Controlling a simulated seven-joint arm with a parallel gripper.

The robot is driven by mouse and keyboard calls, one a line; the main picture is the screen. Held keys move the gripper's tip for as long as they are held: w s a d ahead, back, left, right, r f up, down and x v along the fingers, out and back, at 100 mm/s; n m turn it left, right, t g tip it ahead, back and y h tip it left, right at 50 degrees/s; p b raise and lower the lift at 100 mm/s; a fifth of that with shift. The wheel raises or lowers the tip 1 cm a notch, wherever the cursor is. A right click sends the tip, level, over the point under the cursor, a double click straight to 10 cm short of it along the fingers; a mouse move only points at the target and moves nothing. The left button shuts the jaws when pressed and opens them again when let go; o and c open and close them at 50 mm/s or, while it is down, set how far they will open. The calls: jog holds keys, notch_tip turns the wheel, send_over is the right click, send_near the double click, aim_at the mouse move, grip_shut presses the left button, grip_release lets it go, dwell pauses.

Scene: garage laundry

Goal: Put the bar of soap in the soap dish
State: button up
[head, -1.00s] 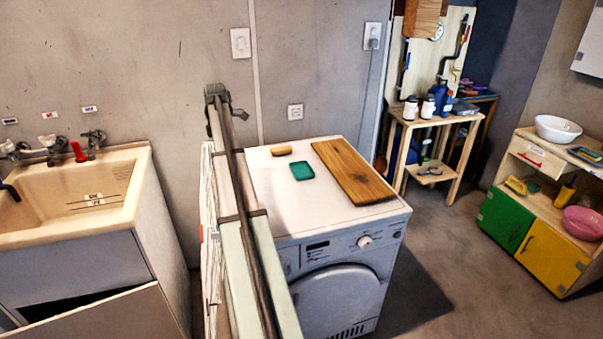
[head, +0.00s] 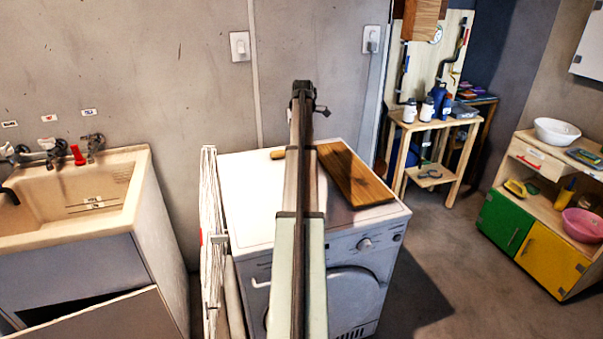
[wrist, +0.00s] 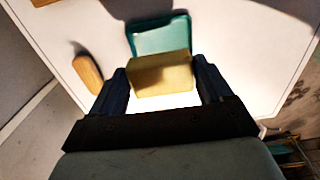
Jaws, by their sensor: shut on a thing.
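My gripper (wrist: 161,76) is shut on a pale yellow bar of soap (wrist: 160,82), which sits between its two dark fingers in the wrist view. The teal soap dish (wrist: 160,35) lies on the white machine top just beyond the soap in that view. The soap overlaps the dish's near edge in the picture, and the soap appears held above the surface; the exact height is unclear. In the head view my arm hides the dish, and the soap cannot be made out.
A small brown wooden object (wrist: 88,73) lies beside the dish on the white washing machine (head: 250,195). A wooden board (head: 355,177) lies on the machine's right side. A sink (head: 70,195) stands at left, and a low cabinet (head: 530,160) at right.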

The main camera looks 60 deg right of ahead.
notch_tip(320, 180, down, 10)
jog(key=shift+r, duration=0.15)
dwell(0.4)
jog(key=o, duration=0.9)
notch_tip(320, 180, up, 12)
jog(key=shift+r, duration=0.1)
dwell(0.4)
